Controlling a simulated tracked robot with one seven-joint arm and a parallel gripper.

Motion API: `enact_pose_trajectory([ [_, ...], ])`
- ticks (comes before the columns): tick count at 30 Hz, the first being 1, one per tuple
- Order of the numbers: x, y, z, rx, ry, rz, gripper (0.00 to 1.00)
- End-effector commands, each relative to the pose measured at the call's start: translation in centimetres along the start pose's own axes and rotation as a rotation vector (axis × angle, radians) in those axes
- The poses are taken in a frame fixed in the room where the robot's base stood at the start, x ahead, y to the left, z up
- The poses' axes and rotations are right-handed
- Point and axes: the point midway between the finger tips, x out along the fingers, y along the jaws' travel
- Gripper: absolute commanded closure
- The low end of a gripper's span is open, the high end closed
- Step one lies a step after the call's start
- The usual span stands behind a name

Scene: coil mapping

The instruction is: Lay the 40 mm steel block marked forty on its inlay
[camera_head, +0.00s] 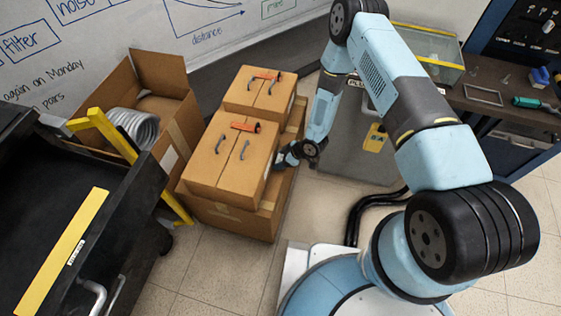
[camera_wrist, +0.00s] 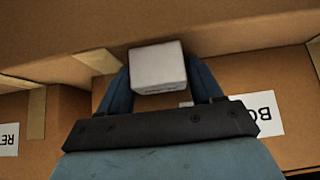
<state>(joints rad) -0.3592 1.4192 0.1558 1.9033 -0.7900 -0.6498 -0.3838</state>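In the wrist view a pale grey block (camera_wrist: 157,68) sits between the two blue fingers of my gripper (camera_wrist: 160,82), which appear to be shut on it. No marking on the block can be read. In the head view my gripper (camera_head: 290,155) is low at the right side of the stacked cardboard boxes, pointing towards them; the block cannot be made out there. The wrist view shows cardboard faces close behind the block. I cannot tell whether the block touches the cardboard. I cannot make out the inlay in either view.
Closed cardboard boxes (camera_head: 222,160) stand left of my gripper. An open carton (camera_head: 165,80) with a metal coil (camera_head: 135,126) is farther left. A black cart (camera_head: 50,215) fills the left side. A grey cabinet (camera_head: 350,150) stands behind my arm, and a workbench (camera_head: 510,105) is at right.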

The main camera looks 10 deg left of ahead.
Motion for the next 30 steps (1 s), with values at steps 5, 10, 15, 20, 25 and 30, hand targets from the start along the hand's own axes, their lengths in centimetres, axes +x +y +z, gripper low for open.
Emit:
enact_pose_trajectory([
  [5,0.0,0.0,0.0,0.0,0.0,0.0,0.52],
  [10,0.0,0.0,0.0,0.0,0.0,0.0,0.69],
  [15,0.0,0.0,-0.1,-0.001,0.0,0.0,0.85],
  [20,0.0,0.0,-0.1,-0.001,0.001,0.0,0.85],
  [25,-0.6,0.0,-0.6,-0.002,0.001,0.0,0.85],
  [30,-2.5,0.1,-2.2,-0.002,0.002,0.002,0.85],
])
